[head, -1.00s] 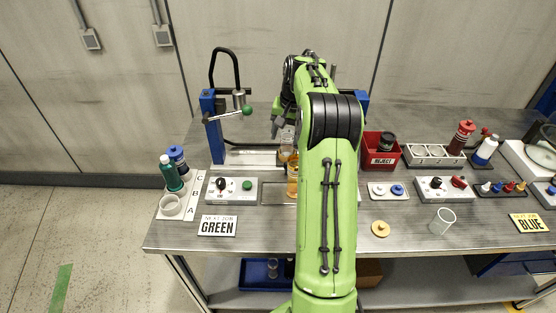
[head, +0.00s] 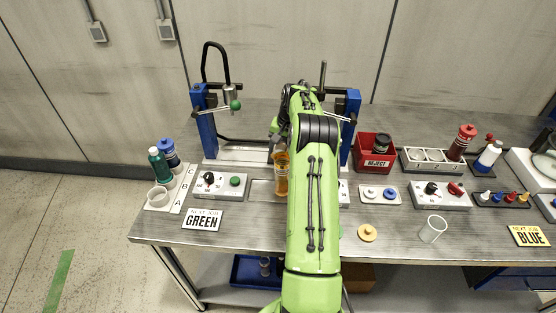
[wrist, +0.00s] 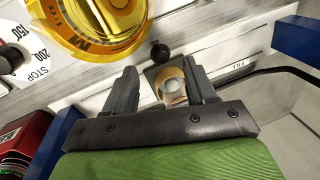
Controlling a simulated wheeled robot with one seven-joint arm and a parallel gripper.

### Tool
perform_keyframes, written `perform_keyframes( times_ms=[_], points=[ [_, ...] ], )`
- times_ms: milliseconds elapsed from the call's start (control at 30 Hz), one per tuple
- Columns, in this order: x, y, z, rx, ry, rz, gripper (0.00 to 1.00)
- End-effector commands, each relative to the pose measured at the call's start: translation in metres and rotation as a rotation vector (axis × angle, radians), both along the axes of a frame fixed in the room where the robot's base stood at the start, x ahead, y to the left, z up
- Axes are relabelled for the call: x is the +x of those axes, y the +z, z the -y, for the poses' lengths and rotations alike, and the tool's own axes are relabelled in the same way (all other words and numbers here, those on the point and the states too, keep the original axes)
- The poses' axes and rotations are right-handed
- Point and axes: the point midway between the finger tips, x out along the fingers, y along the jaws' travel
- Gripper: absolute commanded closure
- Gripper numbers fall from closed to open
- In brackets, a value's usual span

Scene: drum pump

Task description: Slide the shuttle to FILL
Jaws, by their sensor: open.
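In the wrist view the shuttle appears as a small dark plate (wrist: 153,73) with a round black knob (wrist: 160,50) at its front. It carries a small cup (wrist: 172,87) with a tan rim. My gripper (wrist: 160,66) is open, with one finger on each side of the shuttle and cup. Whether the fingers touch it cannot be told. The FILL label (wrist: 238,68) is on the pale track to the right, with track between it and the shuttle. In the head view my arm hides the shuttle, and my gripper (head: 274,136) shows only partly.
An amber bottle (head: 281,174) stands in front of the track; it looms close in the wrist view (wrist: 105,18). Blue posts (head: 204,122) flank the track. A green-knobbed lever (head: 235,104) is at the left, and a red reject bin (head: 359,152) at the right.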

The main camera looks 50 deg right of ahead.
Motion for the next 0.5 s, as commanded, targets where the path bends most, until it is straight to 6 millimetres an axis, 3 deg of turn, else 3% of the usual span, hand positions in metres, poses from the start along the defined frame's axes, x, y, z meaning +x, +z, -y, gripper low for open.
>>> perform_keyframes(
  times_ms=[33, 200, 500],
  points=[
    [0.002, -0.013, -0.002, 0.003, 0.002, -0.003, 0.44],
    [0.006, -0.04, -0.004, 0.002, 0.001, -0.002, 0.44],
    [0.008, -0.047, -0.005, 0.0, 0.001, 0.0, 0.44]
  ],
)
